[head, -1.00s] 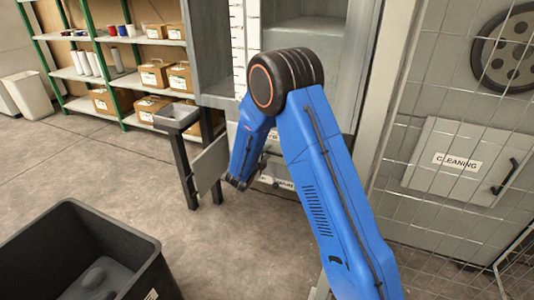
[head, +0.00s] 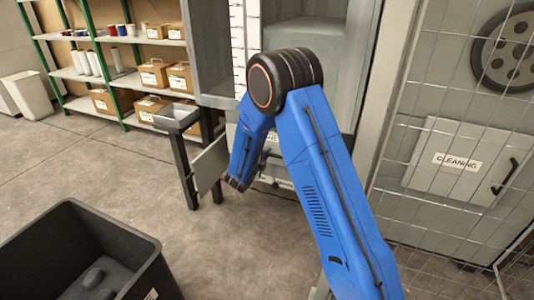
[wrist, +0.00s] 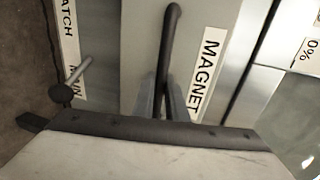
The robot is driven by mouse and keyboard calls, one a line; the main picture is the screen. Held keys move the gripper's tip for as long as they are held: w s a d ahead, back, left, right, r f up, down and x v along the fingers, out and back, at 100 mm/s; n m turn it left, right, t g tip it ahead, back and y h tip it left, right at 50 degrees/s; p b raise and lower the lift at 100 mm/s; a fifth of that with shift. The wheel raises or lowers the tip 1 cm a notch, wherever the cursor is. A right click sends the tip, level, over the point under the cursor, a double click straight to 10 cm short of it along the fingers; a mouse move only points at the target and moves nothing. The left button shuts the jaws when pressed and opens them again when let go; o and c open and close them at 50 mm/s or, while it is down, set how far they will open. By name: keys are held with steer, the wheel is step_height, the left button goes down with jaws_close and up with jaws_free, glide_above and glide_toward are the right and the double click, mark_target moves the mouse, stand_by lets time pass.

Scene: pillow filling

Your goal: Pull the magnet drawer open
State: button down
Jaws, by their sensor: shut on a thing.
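The magnet drawer's grey front (wrist: 215,25) shows in the wrist view, with a white MAGNET label (wrist: 207,72). Its dark bar handle (wrist: 168,45) stands out left of the label. My gripper (wrist: 162,103) has its grey fingers on both sides of the lower part of the handle and is shut on it. In the head view my blue arm bends down in front of the cabinet and hides the gripper and handle. I cannot tell how far the drawer stands out.
A lever with a dark knob (wrist: 62,95) is beside another label at left in the wrist view. In the head view, a small grey tray stand (head: 177,118) is left of my arm, a black bin (head: 130,245) at front left, and a wire mesh panel at right. Floor between is clear.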

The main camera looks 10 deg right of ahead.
steer(key=f+v, duration=0.3)
steer(key=v, duration=1.1)
steer(key=s+f+v, duration=0.1)
steer(key=f+v, duration=0.2)
steer(key=v, duration=1.2)
steer(key=shift+s+a, duration=0.25)
steer(key=shift+a, duration=0.3)
steer(key=c, duration=1.8)
jaws_free()
steer(key=shift+o, duration=0.2)
steer(key=v, duration=0.7)
steer(key=shift+s, duration=0.2)
steer(key=shift+a, duration=0.1)
